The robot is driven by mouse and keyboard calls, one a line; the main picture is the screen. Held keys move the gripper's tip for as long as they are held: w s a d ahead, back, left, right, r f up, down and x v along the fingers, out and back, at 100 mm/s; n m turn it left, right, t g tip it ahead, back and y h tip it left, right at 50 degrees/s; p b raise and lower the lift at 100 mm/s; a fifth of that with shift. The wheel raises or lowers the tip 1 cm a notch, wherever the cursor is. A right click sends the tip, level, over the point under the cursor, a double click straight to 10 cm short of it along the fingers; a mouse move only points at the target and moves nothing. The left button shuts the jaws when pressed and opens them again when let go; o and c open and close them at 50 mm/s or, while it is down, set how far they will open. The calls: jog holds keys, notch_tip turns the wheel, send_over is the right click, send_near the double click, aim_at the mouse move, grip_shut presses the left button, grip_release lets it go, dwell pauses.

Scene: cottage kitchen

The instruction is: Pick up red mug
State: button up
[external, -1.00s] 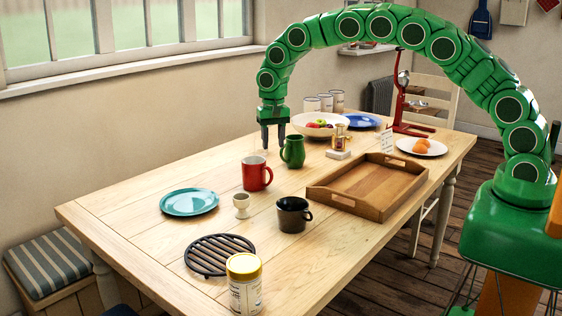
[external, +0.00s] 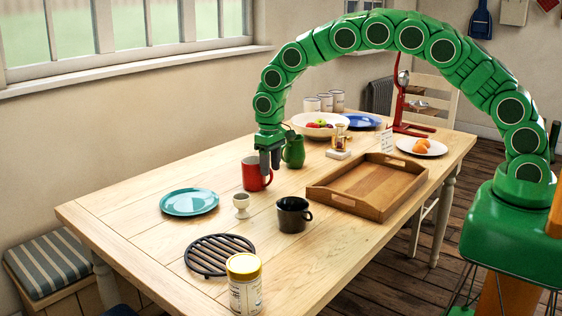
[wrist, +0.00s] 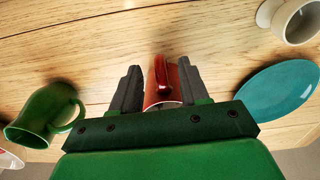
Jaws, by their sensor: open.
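The red mug (external: 254,175) stands upright on the wooden table, with my gripper (external: 270,161) at its right side, over the handle side. In the wrist view the red mug (wrist: 165,84) shows between the two dark fingers of my gripper (wrist: 154,88), its handle pointing up in the picture. The fingers are apart, one on each side of the handle. Part of the mug is hidden behind the gripper body. I cannot tell whether a finger touches it.
A white egg cup (external: 241,205), a black mug (external: 292,215), a teal plate (external: 189,202) and a wooden tray (external: 345,204) are nearby. The table's left front part (external: 120,222) is clear.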

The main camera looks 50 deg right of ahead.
jog(key=shift+s+f, duration=0.15)
jog(key=shift+f, duration=2.15)
grip_shut()
